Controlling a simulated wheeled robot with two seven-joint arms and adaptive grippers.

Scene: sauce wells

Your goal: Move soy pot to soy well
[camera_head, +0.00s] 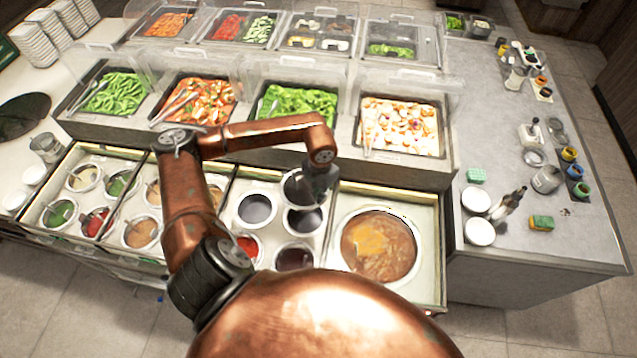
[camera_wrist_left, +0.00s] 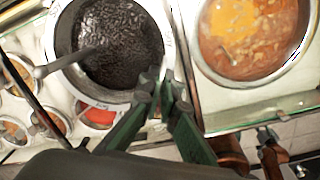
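My left gripper (camera_head: 320,176) is at the back of the sauce wells, at the rim of a round steel pot (camera_head: 297,188) with dark contents. In the left wrist view the fingers (camera_wrist_left: 162,90) are close together at the rim of this pot (camera_wrist_left: 118,42), and the gripper looks shut on it. The pot looks large there and appears raised over the wells. I cannot tell which opening is the soy well. A copper and dark green part at the lower right of the wrist view looks like my right gripper (camera_wrist_left: 270,145).
Other dark sauce pots (camera_head: 257,208) and a red one (camera_head: 247,246) sit close by. A large soup pot (camera_head: 350,250) stands to the right. Food trays (camera_head: 400,125) under clear covers rise behind. Bottles (camera_head: 508,205) and bowls stand on the right counter.

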